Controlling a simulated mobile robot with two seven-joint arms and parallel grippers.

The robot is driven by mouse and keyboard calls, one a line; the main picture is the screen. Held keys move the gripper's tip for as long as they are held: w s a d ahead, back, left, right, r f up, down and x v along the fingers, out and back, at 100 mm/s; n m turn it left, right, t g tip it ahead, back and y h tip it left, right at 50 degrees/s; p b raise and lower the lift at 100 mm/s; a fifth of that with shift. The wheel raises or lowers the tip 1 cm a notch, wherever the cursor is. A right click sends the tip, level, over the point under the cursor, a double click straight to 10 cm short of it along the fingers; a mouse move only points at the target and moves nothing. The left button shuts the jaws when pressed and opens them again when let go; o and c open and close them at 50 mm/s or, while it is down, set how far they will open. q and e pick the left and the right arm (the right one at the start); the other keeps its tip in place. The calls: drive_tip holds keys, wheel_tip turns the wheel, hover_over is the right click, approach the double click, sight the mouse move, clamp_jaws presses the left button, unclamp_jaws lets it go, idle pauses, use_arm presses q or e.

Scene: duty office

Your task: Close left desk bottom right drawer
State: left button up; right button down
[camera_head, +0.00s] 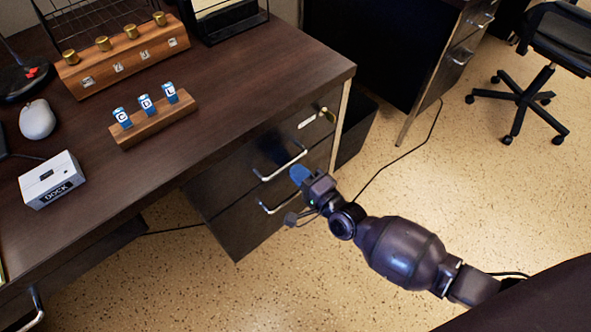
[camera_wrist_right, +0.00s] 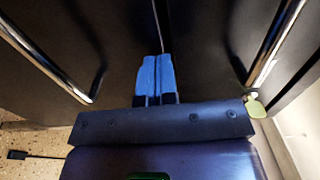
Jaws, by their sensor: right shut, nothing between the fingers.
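The dark desk (camera_head: 235,98) has a drawer stack on its right end, facing the lower right. The upper drawer has a silver bar handle (camera_head: 280,163). The bottom drawer (camera_head: 238,232) has a similar handle (camera_head: 270,208) below it. The bottom drawer looks nearly flush; I cannot tell whether a small gap remains. My right gripper (camera_head: 299,174) is in front of the drawer fronts near the handles, its blue fingers together and empty. In the right wrist view the fingers (camera_wrist_right: 155,76) point at the dark fronts between two bar handles; contact is unclear. My left gripper is out of view.
A key (camera_head: 326,114) sits by the top drawer. A dark bin (camera_head: 357,128) stands beside the desk. Another desk (camera_head: 385,45) and an office chair (camera_head: 560,40) are behind. Speckled floor (camera_head: 420,185) is open at right. A dock box (camera_head: 52,180) and wooden racks are on the desktop.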

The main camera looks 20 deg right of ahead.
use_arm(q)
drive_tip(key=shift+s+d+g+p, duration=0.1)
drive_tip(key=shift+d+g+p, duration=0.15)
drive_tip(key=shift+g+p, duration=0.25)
use_arm(e)
drive_tip(key=v, duration=1)
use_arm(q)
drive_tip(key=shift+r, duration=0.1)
use_arm(e)
drive_tip(key=shift+f, duration=0.1)
